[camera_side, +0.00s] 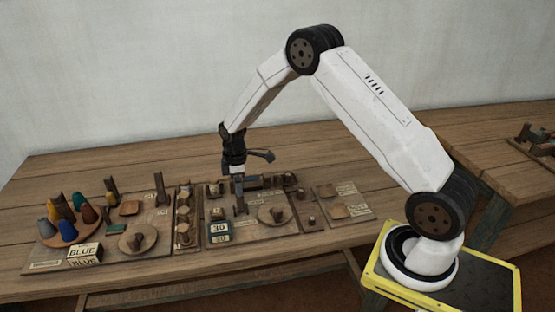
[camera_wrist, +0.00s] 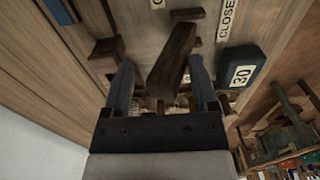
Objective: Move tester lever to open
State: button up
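The tester lever (camera_wrist: 173,58) is a dark wooden bar that stands between the two fingers in the wrist view. In the side view the lever (camera_side: 241,204) shows just below my gripper (camera_side: 238,179). My gripper (camera_wrist: 161,88) is open, with one finger on each side of the lever. A gap shows on the left side; the right finger is close to the lever, and I cannot tell if it touches. A label reading "CLOSE", cut off by the picture edge (camera_wrist: 227,20), lies right of the lever. Another label (camera_wrist: 158,4), starting with "O", is mostly cut off.
A wooden block (camera_wrist: 106,48) lies left of the lever. Coloured cones (camera_side: 66,212) stand on a round board at the left. The table's back is clear.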

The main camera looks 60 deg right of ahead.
jog(key=shift+r, duration=0.15)
jog(key=shift+r, duration=3.15)
jog(key=shift+a, duration=0.1)
jog(key=shift+s+a+r, duration=0.25)
jog(key=shift+s, duration=0.1)
jog(key=s+a+r+m+t, duration=0.1)
jog(key=s+a+m, duration=0.3)
jog(key=s, duration=0.6)
jog(key=s+a+r+m+t, duration=0.1)
jog(key=s+a+r+m, duration=0.2)
jog(key=s, duration=0.7)
jog(key=shift+s+a+m+t, duration=0.3)
jog(key=shift+s+a+m, duration=0.1)
jog(key=shift+a+m, duration=0.65)
